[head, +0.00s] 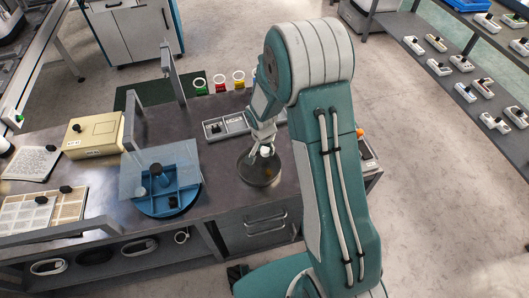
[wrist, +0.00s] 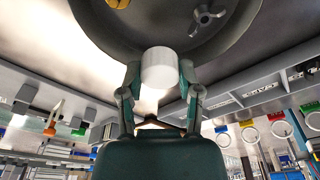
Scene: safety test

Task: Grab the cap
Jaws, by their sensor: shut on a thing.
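The white cylindrical cap (wrist: 159,68) sits between the two fingers of my gripper (wrist: 160,78) in the wrist view. The gripper is shut on it, one finger on each side. In the head view the small white cap (head: 265,150) shows at the fingertips, over a round dark dish (head: 259,178) on the dark workbench. The dish (wrist: 165,38) also fills the top of the wrist view, with a grey wing nut (wrist: 207,20) and a yellow piece (wrist: 88,5) in it. Whether the cap still touches the dish is unclear.
A blue round divided tray (head: 182,200) with a clear lid stands left of the dish on the workbench (head: 225,200). A grey tray (head: 228,127) lies behind the dish. A beige box (head: 94,135) is farther left. Green, red and yellow containers (head: 219,84) stand at the back edge.

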